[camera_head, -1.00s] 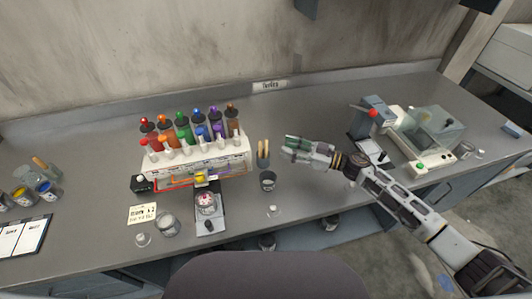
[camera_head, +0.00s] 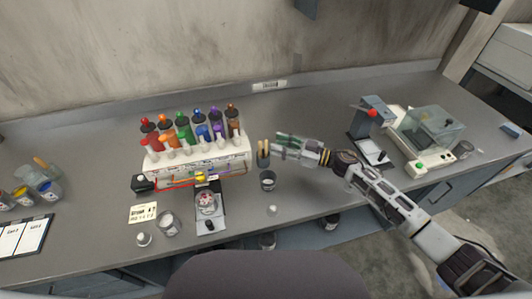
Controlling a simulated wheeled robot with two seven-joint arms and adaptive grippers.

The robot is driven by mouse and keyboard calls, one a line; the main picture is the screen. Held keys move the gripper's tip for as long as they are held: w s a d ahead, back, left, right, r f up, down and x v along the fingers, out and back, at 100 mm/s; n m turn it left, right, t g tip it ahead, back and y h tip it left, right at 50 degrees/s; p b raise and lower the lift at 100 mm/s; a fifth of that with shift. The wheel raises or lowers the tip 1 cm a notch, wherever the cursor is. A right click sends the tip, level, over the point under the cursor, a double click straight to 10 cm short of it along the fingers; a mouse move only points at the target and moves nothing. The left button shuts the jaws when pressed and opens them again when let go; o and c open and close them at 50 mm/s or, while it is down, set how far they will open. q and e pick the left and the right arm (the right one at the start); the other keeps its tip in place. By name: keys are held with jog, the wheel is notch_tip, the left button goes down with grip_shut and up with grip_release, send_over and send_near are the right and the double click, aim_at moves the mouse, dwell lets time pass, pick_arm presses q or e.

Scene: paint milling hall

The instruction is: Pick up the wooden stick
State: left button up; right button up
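Wooden sticks (camera_head: 263,146) stand upright close together in a small dark holder, just right of the bottle rack. I cannot tell how many there are. My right gripper (camera_head: 275,145) comes in from the right, with its fingers pointing left. It is open, with a gap between its two fingers, and its tips are right beside the sticks. I cannot tell whether they touch. My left gripper is not in view.
A rack (camera_head: 197,160) of several coloured bottles stands left of the sticks. A scale (camera_head: 208,207) with a jar is at front centre. A glass-covered instrument (camera_head: 430,130) stands at right.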

aim_at(266, 152)
jog(key=shift+x, duration=1.75)
jog(key=shift+w+f, duration=0.1)
jog(key=shift+c, duration=0.5)
jog(key=c, duration=0.7)
